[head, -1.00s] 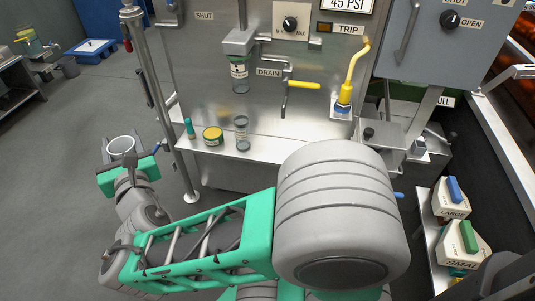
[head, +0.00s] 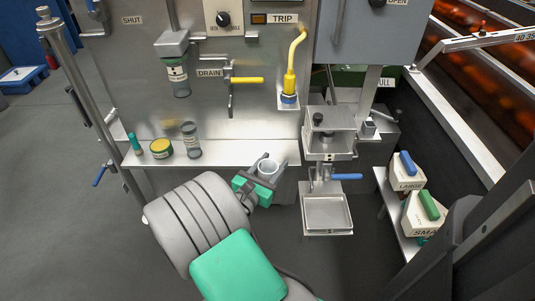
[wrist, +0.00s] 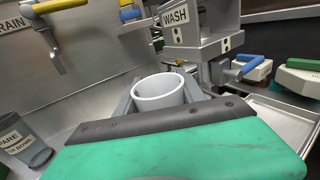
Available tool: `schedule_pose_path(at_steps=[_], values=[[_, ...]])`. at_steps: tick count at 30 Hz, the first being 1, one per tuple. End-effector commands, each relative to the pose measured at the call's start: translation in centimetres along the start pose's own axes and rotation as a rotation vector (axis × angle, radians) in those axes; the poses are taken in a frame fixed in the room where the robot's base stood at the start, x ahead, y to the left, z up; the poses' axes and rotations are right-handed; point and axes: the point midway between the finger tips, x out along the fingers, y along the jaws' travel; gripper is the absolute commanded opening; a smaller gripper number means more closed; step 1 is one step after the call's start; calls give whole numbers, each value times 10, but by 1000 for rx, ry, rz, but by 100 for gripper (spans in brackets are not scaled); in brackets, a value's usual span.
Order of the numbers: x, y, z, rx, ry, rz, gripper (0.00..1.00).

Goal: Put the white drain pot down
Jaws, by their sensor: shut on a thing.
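The white drain pot (head: 268,167) is a small open-topped cup. My gripper (head: 260,175) is shut on it, and the pot is upright near the right front of the steel shelf (head: 230,154). In the wrist view the pot (wrist: 159,90) sits between the two dark fingers, with its rim up and its inside looking empty.
A grey jar (head: 191,140), a yellow-green tin (head: 161,148) and a small green bottle (head: 135,143) stand on the shelf's left. The wash unit (head: 330,135) and a square tray (head: 327,213) are at right. The yellow drain handle (head: 247,80) is above.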

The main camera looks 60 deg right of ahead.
Motion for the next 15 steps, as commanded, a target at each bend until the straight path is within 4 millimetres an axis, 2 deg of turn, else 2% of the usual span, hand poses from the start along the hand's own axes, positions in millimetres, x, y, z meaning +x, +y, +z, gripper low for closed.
schedule_pose_path(at_steps=[5,15], values=[[12,4,3,-4,-1,-8,0],[49,26,1,-3,1,-6,0]])
